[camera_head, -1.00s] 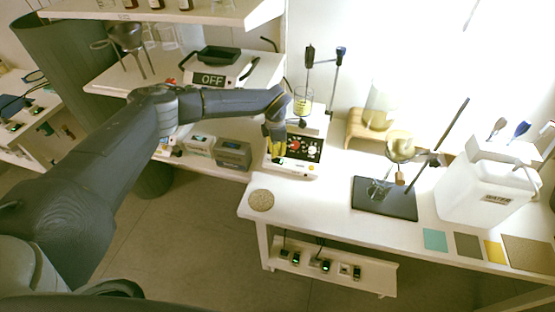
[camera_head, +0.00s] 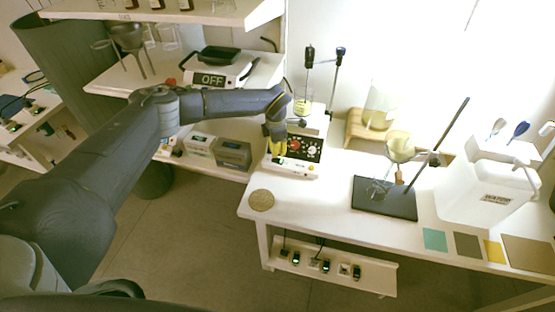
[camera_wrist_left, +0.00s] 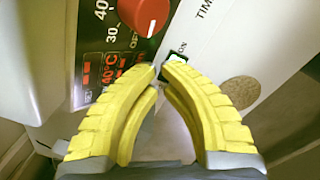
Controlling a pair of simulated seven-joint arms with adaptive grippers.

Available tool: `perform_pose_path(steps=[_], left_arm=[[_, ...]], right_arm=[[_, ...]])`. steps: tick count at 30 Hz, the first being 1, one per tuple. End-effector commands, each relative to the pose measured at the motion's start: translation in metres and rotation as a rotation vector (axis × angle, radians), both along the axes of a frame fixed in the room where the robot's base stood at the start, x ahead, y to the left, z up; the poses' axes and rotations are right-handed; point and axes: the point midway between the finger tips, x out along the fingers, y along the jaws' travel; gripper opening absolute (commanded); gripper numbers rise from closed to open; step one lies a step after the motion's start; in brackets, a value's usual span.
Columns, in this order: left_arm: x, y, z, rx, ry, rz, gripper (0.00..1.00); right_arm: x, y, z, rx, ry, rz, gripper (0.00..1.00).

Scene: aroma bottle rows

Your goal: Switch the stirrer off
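The stirrer (camera_head: 294,168) is a white device with a dark control panel and red knobs, at the left end of the white bench. In the left wrist view its panel shows a red knob (camera_wrist_left: 145,10), a lit red 40°C display (camera_wrist_left: 110,72) and a small switch (camera_wrist_left: 177,55) with a green glow, beside the word ON. My left gripper (camera_wrist_left: 160,68) has yellow fingers with tips together, right at the switch and partly covering it. Whether they touch it cannot be told. The head view shows the left gripper (camera_head: 278,150) at the stirrer's front left. My right gripper is not in view.
A beaker with yellow liquid (camera_head: 302,106) stands behind the panel, near a stand (camera_head: 336,75). A round cork mat (camera_head: 261,200) lies front left on the bench. A dark-based stand (camera_head: 400,205) and a water canister (camera_head: 480,195) are to the right. A shelf unit stands left.

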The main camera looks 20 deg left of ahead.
Motion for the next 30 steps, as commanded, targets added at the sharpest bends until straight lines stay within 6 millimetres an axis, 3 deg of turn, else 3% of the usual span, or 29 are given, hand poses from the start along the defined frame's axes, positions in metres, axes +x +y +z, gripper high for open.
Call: perform_pose_path(steps=[1,2,30], left_arm=[[-0.022,0.003,-0.032,0.019,0.048,-0.006,0.0],[-0.022,0.003,-0.031,0.019,0.048,-0.006,0.0],[-0.02,0.004,0.034,0.016,0.042,-0.005,0.0]], right_arm=[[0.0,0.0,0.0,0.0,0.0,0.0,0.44],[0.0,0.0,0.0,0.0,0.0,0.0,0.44],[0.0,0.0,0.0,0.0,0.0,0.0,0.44]])
